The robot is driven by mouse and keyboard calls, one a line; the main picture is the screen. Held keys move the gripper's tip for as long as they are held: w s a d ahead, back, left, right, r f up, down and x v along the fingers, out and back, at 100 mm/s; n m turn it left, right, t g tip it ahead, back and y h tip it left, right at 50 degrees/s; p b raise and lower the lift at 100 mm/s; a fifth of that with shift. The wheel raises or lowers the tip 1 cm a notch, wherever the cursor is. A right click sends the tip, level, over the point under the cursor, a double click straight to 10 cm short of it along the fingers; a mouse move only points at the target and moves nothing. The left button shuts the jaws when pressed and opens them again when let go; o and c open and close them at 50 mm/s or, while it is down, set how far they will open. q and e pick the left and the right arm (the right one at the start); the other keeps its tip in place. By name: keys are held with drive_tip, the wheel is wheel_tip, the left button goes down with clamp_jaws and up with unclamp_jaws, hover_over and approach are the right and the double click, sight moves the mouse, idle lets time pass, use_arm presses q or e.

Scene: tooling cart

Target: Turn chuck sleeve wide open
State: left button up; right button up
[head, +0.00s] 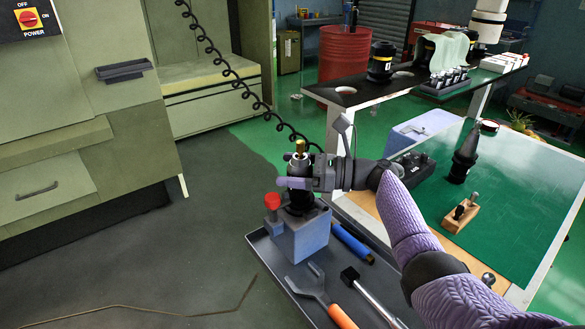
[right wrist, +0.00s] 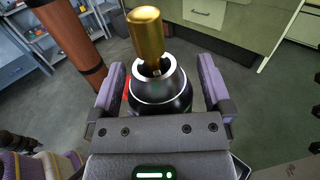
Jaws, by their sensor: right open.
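The chuck (right wrist: 160,88) shows in the right wrist view as a bright metal ring over a dark body. A brass rod (right wrist: 150,35) stands in its mouth. In the head view the chuck's dark lower part (head: 297,200) is upright on a blue-grey block (head: 300,238), with the brass rod's tip (head: 300,146) on top. My right gripper (right wrist: 160,80) is open, one purple finger on each side of the chuck, with visible gaps between fingers and ring. In the head view my right gripper (head: 295,182) hides part of the chuck. My left gripper is not in view.
The block stands in a grey tray (head: 262,257) with an orange-handled wrench (head: 312,285), a hammer-like tool (head: 365,292) and a blue-handled tool (head: 350,242). A red-knobbed part (head: 272,203) rises beside the block. A green-topped table (head: 520,200) stands right.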

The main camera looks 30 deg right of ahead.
drive_tip(key=v, duration=1)
